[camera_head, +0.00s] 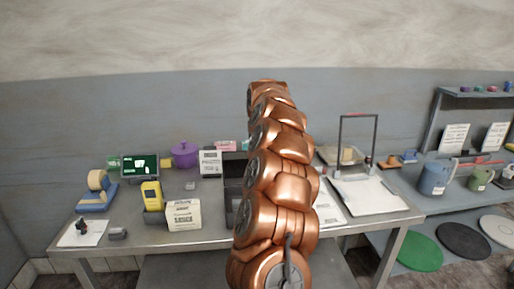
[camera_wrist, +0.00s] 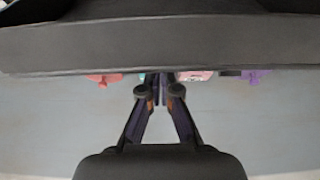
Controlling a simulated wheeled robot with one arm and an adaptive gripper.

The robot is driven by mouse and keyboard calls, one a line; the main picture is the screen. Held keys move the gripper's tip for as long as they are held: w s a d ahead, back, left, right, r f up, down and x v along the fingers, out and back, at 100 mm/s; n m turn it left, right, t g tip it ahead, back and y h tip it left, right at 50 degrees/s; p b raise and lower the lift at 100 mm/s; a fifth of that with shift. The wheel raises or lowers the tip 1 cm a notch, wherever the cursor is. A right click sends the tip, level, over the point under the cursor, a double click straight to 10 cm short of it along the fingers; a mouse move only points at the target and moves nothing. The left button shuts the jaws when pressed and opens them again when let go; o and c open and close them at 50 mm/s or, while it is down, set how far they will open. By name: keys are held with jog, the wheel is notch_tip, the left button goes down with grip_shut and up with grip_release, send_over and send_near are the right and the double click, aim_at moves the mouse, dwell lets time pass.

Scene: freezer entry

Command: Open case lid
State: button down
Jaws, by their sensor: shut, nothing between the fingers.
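The case (camera_head: 234,170) is a dark box on the table, left of my copper-coloured arm. My arm hides much of it, and I cannot tell how far its lid is raised. In the wrist view, which looks upside down, a broad dark slab (camera_wrist: 150,44) crosses the top; it looks like the case lid seen close up. My gripper (camera_wrist: 160,78) is shut and empty, with its fingertips at the slab's edge. I cannot tell whether they touch it. In the head view my gripper is hidden behind my arm.
Left on the table are a yellow device (camera_head: 152,196), a sauce box (camera_head: 183,214), a tape dispenser (camera_head: 97,190), a green-screened display (camera_head: 140,166) and a purple pot (camera_head: 185,154). A white board with a raised frame (camera_head: 370,195) stands right. Jugs (camera_head: 434,178) stand farther right.

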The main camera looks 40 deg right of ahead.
jog(key=v, duration=0.9)
jog(key=shift+s+a+r+b, duration=0.15)
jog(key=shift+s+a+b, duration=0.1)
jog(key=shift+b, duration=0.1)
jog(key=shift+s+r, duration=0.1)
jog(key=shift+r, duration=0.05)
jog(key=shift+a, duration=0.45)
jog(key=s+a+f+n+g+y, duration=0.1)
jog(key=s+a+f+n+y, duration=0.3)
jog(key=a, duration=1.1)
jog(key=s+a+n+g+h, duration=0.15)
jog(key=s+a, duration=0.35)
jog(key=a, duration=1)
jog(key=s+a+f+g, duration=0.1)
jog(key=s+a+f, duration=0.3)
jog(key=s, duration=0.5)
jog(key=s+a+f+n+g, duration=0.1)
jog(key=s+a+f, duration=0.3)
jog(key=s, duration=0.6)
jog(key=s+a+f+n+g, duration=0.1)
jog(key=s+a+f+g, duration=0.1)
jog(key=s+f, duration=0.3)
jog(key=s+a+y, duration=0.1)
jog(key=s, duration=0.3)
jog(key=shift+s+a, duration=0.35)
jog(key=shift+a, duration=0.05)
